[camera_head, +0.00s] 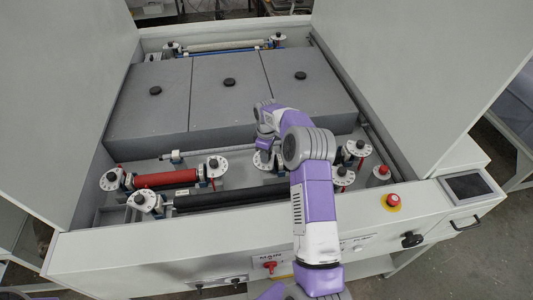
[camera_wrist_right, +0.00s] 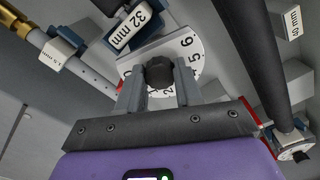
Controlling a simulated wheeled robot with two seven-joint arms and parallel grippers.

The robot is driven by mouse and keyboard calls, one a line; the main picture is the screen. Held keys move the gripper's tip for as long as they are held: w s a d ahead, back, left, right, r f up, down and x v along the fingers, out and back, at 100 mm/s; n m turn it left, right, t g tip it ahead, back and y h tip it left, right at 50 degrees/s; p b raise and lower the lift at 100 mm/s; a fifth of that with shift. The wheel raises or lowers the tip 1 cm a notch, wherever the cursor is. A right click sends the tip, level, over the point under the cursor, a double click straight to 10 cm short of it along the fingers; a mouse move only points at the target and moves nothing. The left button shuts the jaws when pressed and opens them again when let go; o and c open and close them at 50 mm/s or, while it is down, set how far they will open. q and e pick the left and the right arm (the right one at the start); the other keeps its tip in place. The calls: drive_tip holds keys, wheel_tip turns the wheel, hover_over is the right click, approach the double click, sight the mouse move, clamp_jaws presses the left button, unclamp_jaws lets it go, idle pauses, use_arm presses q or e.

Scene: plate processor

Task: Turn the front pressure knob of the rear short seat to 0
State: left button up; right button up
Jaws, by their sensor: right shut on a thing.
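My right gripper (camera_wrist_right: 159,88) is shut on a black knob (camera_wrist_right: 160,71), with one grey finger on each side. The knob sits at the middle of a white numbered dial (camera_wrist_right: 184,53). The numbers 4, 5 and 6 show on the dial's right side; the fingers and knob hide part of the scale, and I cannot tell which number the knob is set to. In the head view the right gripper (camera_head: 266,150) reaches down over a white dial (camera_head: 261,162) among the roller seats, and its fingers are hard to see.
A red roller (camera_head: 166,179) and a black roller (camera_head: 225,197) lie near the front, between white dials. Grey covers (camera_head: 228,100) with black knobs lie behind. A 32 mm label (camera_wrist_right: 134,24) is close beside the held knob. Tall panels stand at both sides.

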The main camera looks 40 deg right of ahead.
drive_tip(key=shift+w+r+n, duration=0.1)
drive_tip(key=shift+r+n, duration=0.05)
drive_tip(key=shift+n, duration=1.35)
drive_tip(key=shift+d, duration=0.1)
drive_tip(key=o, duration=1)
drive_tip(key=shift+o, duration=0.2)
wheel_tip(320, 180, up, 8)
drive_tip(key=shift+f, duration=0.25)
